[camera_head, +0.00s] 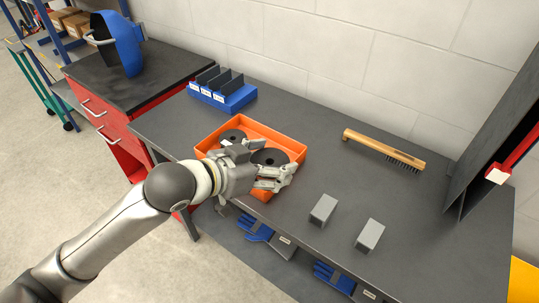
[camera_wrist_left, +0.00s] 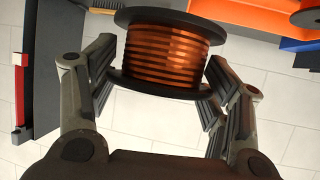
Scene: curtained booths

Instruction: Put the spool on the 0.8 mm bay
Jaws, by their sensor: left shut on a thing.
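My left gripper (camera_head: 279,174) is shut on a spool with black flanges and copper-coloured windings (camera_wrist_left: 165,52). In the head view the held spool's black top flange (camera_head: 270,157) shows just past the fingers, over the orange tray (camera_head: 284,141). The spool sits level between the fingers in the wrist view. Another dark spool (camera_head: 233,135) lies in the tray's left part. A blue rack (camera_head: 236,101) with dark dividers and several white front labels stands behind the tray. The labels are too small to read, so I cannot tell which bay is 0.8 mm. My right gripper is not in view.
A wooden-handled brush (camera_head: 383,149) and two grey blocks (camera_head: 323,209) (camera_head: 370,235) stand on the dark bench (camera_head: 430,205). A dark upright panel (camera_head: 500,130) bounds the right end. A blue face shield (camera_head: 123,45) is on the red cabinet at left. Blue gloves (camera_head: 256,229) lie below.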

